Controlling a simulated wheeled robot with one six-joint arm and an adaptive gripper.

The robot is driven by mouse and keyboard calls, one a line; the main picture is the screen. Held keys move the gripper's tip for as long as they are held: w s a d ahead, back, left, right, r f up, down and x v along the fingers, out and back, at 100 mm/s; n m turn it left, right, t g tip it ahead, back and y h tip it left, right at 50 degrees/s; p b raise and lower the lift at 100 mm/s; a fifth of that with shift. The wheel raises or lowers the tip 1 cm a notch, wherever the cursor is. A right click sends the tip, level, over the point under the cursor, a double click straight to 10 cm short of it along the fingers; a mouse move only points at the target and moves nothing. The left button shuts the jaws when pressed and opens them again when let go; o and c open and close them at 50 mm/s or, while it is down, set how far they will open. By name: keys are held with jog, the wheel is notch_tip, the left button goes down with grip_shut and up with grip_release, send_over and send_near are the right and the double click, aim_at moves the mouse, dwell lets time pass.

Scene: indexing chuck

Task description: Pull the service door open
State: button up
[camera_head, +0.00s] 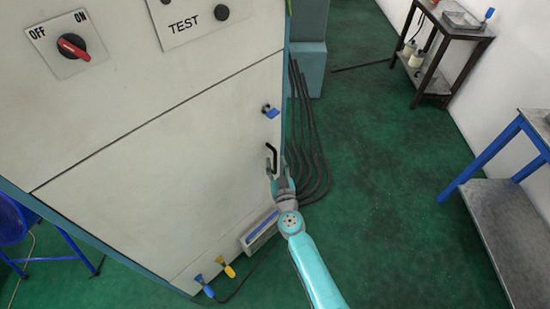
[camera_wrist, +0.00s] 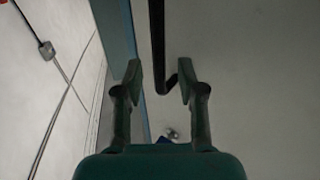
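The service door (camera_head: 165,175) is the pale lower panel of the machine cabinet in the head view, and it looks flush with the frame. Its black bar handle (camera_head: 272,155) is near the right edge. My gripper (camera_head: 275,171) is at the handle's lower end. In the wrist view the two fingers of my gripper (camera_wrist: 159,80) are spread apart. The black handle (camera_wrist: 157,42) shows between them, nearer the right finger, with gaps visible on both sides. A blue latch (camera_head: 270,111) sits above the handle on the door.
A red OFF/ON switch (camera_head: 73,46) and a TEST panel (camera_head: 195,18) are above the door. Dark hoses (camera_head: 309,140) run down beside the cabinet. A grey box (camera_head: 259,231) and blue and yellow valves (camera_head: 227,267) are low down. Green floor (camera_head: 400,190) is clear to the right, before a blue-legged bench (camera_head: 487,150).

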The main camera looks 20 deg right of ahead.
jog(key=shift+w+d, duration=0.15)
jog(key=shift+w, duration=1.2)
grip_shut()
